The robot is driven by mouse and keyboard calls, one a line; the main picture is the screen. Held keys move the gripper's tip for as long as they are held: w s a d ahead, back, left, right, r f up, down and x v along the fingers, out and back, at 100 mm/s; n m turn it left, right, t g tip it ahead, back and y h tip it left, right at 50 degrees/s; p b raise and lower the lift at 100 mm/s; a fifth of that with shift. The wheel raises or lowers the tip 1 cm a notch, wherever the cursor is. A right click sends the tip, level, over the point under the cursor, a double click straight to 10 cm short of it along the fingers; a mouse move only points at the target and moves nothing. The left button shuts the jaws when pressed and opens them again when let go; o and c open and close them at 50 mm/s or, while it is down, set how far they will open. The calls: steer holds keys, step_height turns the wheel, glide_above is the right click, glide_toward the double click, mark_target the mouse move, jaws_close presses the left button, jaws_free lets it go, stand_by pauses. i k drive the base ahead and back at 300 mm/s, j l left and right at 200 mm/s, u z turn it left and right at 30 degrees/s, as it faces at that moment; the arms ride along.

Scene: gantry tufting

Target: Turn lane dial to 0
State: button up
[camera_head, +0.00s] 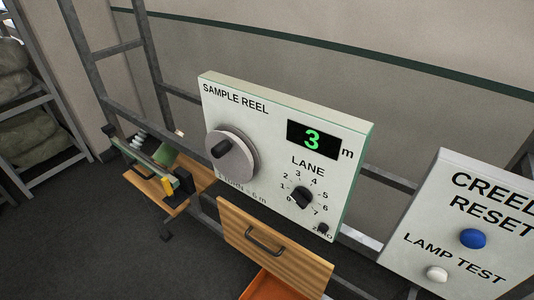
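The lane dial (301,197) is a small black knob on the pale sample reel panel (265,115), under the word LANE. Numbers ring it, with 1 and 2 at its left, 3 and 4 above, and 5, 6 and 7 down its right. My gripper is not in view, and nothing is seen touching the dial.
A green 3 shows on the display (313,140). A large grey reel knob (231,156) is left of the dial, and a small ZERO button (323,229) below right. The creel reset panel (468,225) stands right. A wooden drawer (274,248) juts out below.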

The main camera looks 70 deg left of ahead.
mark_target(301, 196)
steer(key=u, duration=2.65)
